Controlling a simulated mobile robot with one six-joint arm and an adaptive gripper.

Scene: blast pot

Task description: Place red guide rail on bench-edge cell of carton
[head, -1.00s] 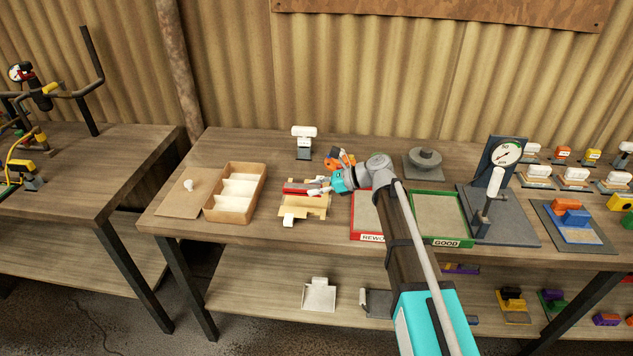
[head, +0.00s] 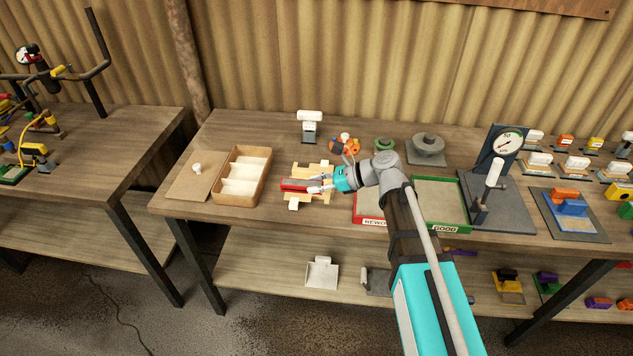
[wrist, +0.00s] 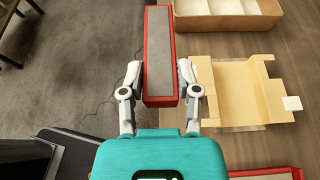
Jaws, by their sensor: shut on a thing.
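My gripper (head: 322,184) is shut on the red guide rail (wrist: 160,55), a long red bar with a grey top face. In the wrist view the rail lies between both fingertips and points away from my gripper. In the head view the rail (head: 300,186) shows in front of the tan folded cradle (head: 325,167). The wrist view shows floor below the rail and the cradle (wrist: 232,92) to its right, so it is held raised. The carton (head: 236,201), an open cardboard box with several white-floored cells, stands left of the rail. Its cells look empty.
A cardboard sheet (head: 184,187) with a white knob lies left of the carton. A white-topped stand (head: 309,127) and an orange cluster (head: 343,146) are behind the cradle. Red (head: 370,221) and green (head: 440,228) trays lie to the right.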

